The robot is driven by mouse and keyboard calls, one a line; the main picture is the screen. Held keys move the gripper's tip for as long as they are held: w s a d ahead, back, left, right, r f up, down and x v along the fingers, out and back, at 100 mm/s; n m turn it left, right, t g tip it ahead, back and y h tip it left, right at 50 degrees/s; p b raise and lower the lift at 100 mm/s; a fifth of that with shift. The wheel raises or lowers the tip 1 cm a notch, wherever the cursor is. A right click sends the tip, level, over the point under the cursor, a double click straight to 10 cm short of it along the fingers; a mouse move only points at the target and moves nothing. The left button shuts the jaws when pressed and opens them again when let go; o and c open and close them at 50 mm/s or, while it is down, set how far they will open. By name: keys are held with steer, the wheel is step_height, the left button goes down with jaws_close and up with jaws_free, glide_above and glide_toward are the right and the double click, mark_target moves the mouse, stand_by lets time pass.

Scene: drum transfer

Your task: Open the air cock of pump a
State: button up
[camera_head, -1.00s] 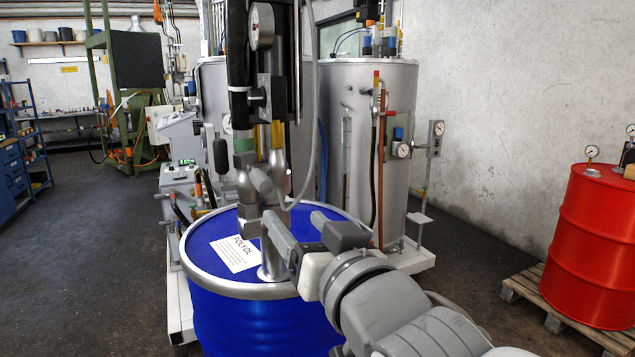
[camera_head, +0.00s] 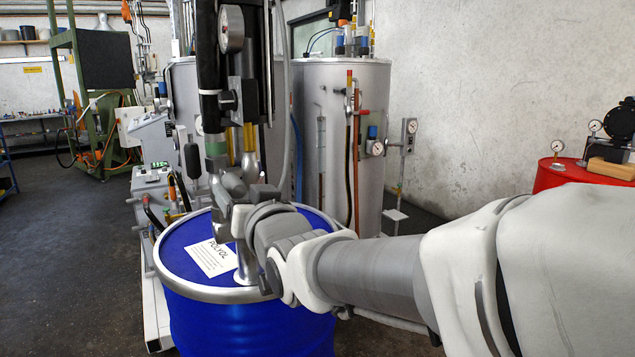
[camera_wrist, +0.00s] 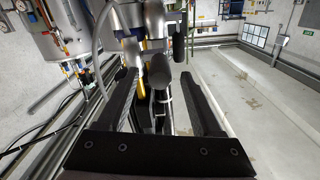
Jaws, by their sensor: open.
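The pump (camera_head: 216,140), a column with a green band, a round gauge and metal pipe fittings, stands on a blue drum (camera_head: 250,325) labelled POLYOL. My gripper (camera_head: 226,198) is at its lower metal fittings, partly covered by my wrist. In the wrist view my gripper (camera_wrist: 158,76) is open, with one dark finger on each side of the image centre. A grey rounded fitting (camera_wrist: 158,68) of the pump shows between the fingers; I cannot tell whether they touch it. I cannot make out with certainty which part is the air cock.
Grey tanks (camera_head: 335,95) with pipes and gauges stand close behind the drum. A black handle (camera_head: 192,160) hangs left of the pump. A red drum (camera_head: 555,176) with gauges and a second black device (camera_head: 620,122) is at the right. The floor at the left (camera_head: 60,250) is clear.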

steer(key=shift+x, duration=1.7)
jaws_close()
